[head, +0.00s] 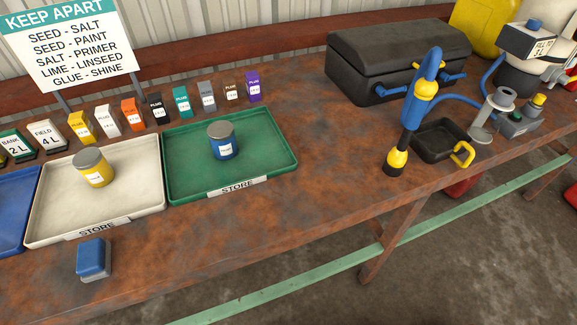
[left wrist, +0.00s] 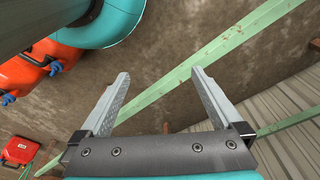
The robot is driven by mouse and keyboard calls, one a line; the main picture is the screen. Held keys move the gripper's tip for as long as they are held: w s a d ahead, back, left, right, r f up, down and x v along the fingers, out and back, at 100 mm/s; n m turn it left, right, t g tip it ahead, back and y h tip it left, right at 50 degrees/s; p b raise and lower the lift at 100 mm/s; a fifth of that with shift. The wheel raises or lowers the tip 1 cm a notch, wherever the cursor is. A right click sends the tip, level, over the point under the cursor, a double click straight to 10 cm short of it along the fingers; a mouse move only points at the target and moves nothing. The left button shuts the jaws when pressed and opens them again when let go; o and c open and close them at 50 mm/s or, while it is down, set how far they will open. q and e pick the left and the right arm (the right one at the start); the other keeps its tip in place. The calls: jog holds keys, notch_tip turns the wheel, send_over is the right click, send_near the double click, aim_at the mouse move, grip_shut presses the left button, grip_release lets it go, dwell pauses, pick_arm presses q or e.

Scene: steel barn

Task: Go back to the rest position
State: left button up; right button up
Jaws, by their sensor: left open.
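My left gripper (left wrist: 160,98) shows in the left wrist view with its two fingers spread apart and nothing between them. Behind it are brown ground and a pale green rail, so it is away from the bench top. Neither of my grippers shows in the head view. My right gripper is in neither view. On the bench (head: 330,190), a yellow tin (head: 93,168) stands in the white tray (head: 140,205) and a blue tin (head: 222,140) stands in the green tray (head: 280,165).
A small blue-topped block (head: 93,258) sits at the bench's front edge. A black case (head: 385,60), a blue and yellow hand tool (head: 420,95) and a black pan (head: 440,140) are at the right. A sign (head: 70,45) and several coloured boxes stand behind the trays. The bench middle is clear.

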pick_arm(q)
jog(key=s+a+f+g+b, duration=0.1)
jog(key=s+a+f+b, duration=0.1)
jog(key=s+f, duration=0.9)
jog(key=shift+s+f+b, duration=0.2)
jog(key=shift+f+b, duration=0.1)
jog(key=shift+b, duration=0.2)
